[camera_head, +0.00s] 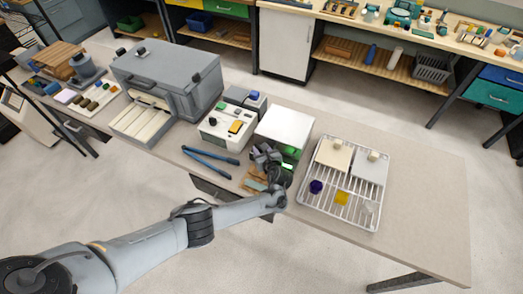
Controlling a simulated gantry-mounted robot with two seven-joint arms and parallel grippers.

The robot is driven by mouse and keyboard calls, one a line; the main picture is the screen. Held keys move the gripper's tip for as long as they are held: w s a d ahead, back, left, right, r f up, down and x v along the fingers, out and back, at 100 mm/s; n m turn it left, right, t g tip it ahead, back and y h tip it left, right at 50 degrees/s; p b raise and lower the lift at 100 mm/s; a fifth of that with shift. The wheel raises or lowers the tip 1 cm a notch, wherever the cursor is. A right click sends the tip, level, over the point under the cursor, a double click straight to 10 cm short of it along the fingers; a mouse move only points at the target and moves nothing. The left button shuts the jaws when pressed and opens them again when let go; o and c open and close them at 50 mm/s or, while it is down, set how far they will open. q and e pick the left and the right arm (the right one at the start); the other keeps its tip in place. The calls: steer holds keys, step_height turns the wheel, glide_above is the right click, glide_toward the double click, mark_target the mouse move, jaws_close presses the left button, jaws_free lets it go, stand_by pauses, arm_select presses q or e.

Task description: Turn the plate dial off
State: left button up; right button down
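A white box-shaped plate unit (286,125) with a flat top stands near the middle of the bench. Green shows on its front at the lower right. My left gripper (264,158) is dark and sits low against the front left of this unit. The gripper and wrist cover much of that front, so I cannot make out the dial or its setting. I cannot tell whether the fingers touch anything or are apart. My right gripper is not in view.
Blue-handled tongs (212,161) lie left of the gripper. Behind them is a white control box (227,128) with a yellow part. A wire rack (330,206) with pale slabs and small coloured pieces stands at right. A grey furnace-like box (168,72) stands left. The bench's right end is clear.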

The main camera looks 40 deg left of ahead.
arm_select(q)
steer(key=shift+d+r, duration=0.1)
steer(key=shift+s+d+r, duration=0.1)
steer(key=shift+d+r, duration=0.05)
steer(key=shift+d, duration=0.05)
steer(key=p+v, duration=0.4)
steer(key=v, duration=0.6)
steer(key=shift+s, duration=0.15)
